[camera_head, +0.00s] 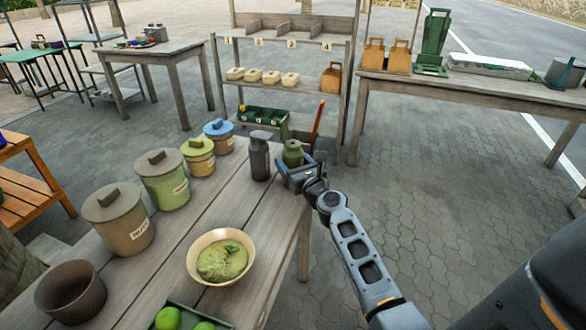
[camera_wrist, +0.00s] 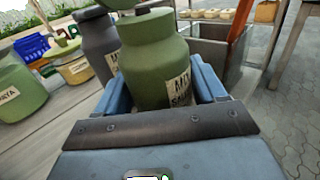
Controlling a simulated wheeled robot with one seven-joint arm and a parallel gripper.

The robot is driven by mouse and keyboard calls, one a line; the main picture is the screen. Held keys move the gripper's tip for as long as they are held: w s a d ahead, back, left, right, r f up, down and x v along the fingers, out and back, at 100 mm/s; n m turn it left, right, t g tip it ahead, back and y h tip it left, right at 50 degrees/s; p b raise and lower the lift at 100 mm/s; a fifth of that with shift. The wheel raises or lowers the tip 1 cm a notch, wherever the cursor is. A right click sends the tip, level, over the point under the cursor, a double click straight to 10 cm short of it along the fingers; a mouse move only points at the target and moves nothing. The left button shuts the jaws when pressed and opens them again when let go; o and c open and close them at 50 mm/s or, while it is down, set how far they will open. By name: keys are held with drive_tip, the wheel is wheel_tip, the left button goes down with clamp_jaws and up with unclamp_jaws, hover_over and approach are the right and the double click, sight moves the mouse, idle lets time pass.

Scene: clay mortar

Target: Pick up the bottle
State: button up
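A green bottle (camera_head: 293,153) with a rounded shoulder stands near the far right end of the long wooden table. In the wrist view the green bottle (camera_wrist: 155,65) fills the middle, with a white label partly visible low on its right side. My gripper (camera_head: 297,175) is at the bottle, with one blue finger on each side of it in the wrist view (camera_wrist: 160,88). I cannot tell whether the fingers press on it. The bottle's base is hidden by my gripper. A dark grey bottle (camera_head: 259,157) stands just left of it.
Lidded pots, including a green one (camera_head: 165,182), line the table's left side. A bowl of green food (camera_head: 221,258) and a brown pot (camera_head: 71,292) are nearer. A shelf rack (camera_head: 283,85) stands behind. Paved floor is clear on the right.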

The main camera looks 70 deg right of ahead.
drive_tip(key=c, duration=0.6)
drive_tip(key=shift+r, duration=0.1)
drive_tip(key=shift+c, duration=0.4)
